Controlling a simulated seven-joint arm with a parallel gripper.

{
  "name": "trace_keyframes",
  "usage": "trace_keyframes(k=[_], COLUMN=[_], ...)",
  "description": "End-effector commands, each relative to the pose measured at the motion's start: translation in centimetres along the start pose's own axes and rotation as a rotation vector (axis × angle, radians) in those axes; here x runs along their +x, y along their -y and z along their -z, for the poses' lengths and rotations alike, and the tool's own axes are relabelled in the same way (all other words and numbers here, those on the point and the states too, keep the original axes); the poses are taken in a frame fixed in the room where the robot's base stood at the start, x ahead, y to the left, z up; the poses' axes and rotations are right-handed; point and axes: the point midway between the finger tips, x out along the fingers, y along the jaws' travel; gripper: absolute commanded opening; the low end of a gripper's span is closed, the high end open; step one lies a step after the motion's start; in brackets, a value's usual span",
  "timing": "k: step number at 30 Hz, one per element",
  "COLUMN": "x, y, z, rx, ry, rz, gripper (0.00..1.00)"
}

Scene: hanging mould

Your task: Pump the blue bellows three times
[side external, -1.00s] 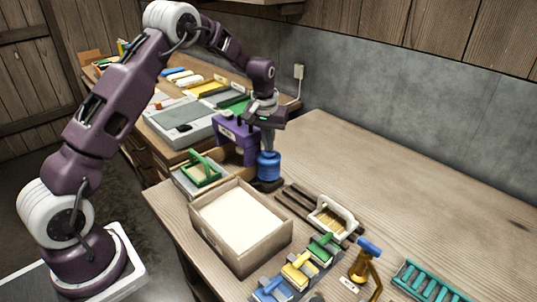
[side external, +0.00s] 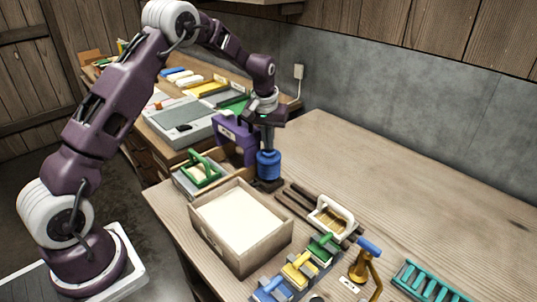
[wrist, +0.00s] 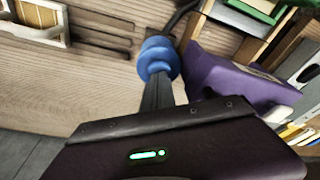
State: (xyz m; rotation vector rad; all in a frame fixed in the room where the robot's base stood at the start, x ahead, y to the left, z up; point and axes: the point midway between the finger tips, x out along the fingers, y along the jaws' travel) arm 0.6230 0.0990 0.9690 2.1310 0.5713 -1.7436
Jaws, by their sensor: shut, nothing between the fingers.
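The blue bellows (side external: 268,165) stands upright on a dark base on the table, beside the purple box. In the side view my gripper (side external: 267,147) is directly above it, pointing down, with its fingertips at or very near its top. In the wrist view the bellows (wrist: 158,58) shows just beyond the tips of my shut fingers (wrist: 157,80). The fingers hold nothing. Whether the fingertips press on the top cannot be told for certain.
A purple box (side external: 237,137) stands close to the left of the bellows. A wooden tray (side external: 213,235) with pale filling is in front. A white-handled frame (side external: 333,217) lies to the right on dark rails. The table at the back right is clear.

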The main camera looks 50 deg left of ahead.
Motion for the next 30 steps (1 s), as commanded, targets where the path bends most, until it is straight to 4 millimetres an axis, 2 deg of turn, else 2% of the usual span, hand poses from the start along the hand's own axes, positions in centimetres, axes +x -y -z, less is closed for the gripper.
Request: trace_keyframes(k=[5, 18, 24, 30], x=[0.0, 1.6, 1.4, 0.1], y=[0.0, 0.0, 0.0, 0.0], z=[0.0, -0.3, -0.2, 0.0], rx=[0.000, 0.000, 0.000, 0.000], ry=[0.000, 0.000, -0.001, -0.001], rz=[0.000, 0.000, 0.000, 0.000], gripper=[0.00, 0.00, 0.00, 0.00])
